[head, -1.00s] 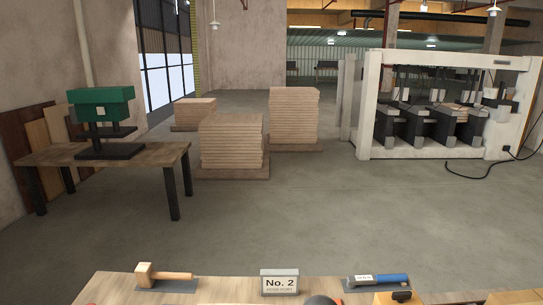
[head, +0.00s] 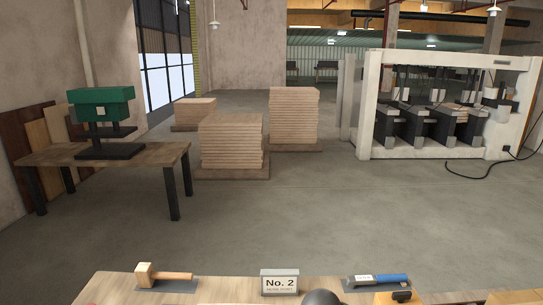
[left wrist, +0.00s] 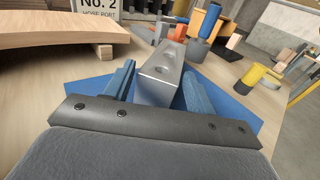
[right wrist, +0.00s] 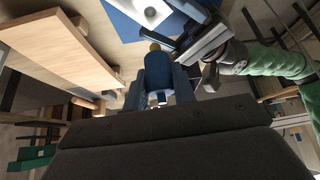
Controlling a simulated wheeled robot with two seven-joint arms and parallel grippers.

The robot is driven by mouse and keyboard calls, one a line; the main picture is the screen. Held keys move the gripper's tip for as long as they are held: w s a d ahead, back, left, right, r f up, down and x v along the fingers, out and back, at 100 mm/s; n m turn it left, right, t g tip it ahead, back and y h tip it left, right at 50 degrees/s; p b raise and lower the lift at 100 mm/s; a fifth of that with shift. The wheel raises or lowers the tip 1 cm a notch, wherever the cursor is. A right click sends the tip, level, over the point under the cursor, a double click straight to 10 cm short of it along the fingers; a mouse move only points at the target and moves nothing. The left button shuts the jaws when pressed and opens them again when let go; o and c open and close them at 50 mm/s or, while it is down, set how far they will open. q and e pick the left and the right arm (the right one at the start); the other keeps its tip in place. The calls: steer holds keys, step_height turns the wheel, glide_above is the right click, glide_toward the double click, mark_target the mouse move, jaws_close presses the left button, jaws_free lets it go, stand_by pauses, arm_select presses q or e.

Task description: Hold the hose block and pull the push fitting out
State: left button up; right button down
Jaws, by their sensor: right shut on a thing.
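The hose block (left wrist: 160,85), a silver metal block with round holes, stands on a blue mat (left wrist: 85,92) in the left wrist view. My left gripper (left wrist: 158,88) has its two blue fingers apart, one on each side of the block, with a gap at the left side. In the right wrist view the block (right wrist: 150,12) shows at the top. My right gripper (right wrist: 160,88) is shut on a dark blue cylinder with a brass-coloured tip, which looks like the push fitting (right wrist: 157,68). Its tip points towards the block and appears apart from it.
A No. 2 sign (head: 280,282) stands on the bench between a wooden mallet (head: 165,277) and a blue-handled tool (head: 378,280). A wooden arch (left wrist: 65,32) lies left of the block. A yellow-and-dark cylinder (left wrist: 255,75) stands to its right. My left arm is close to my right gripper.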

arm_select(q)
steer(key=o, duration=0.9)
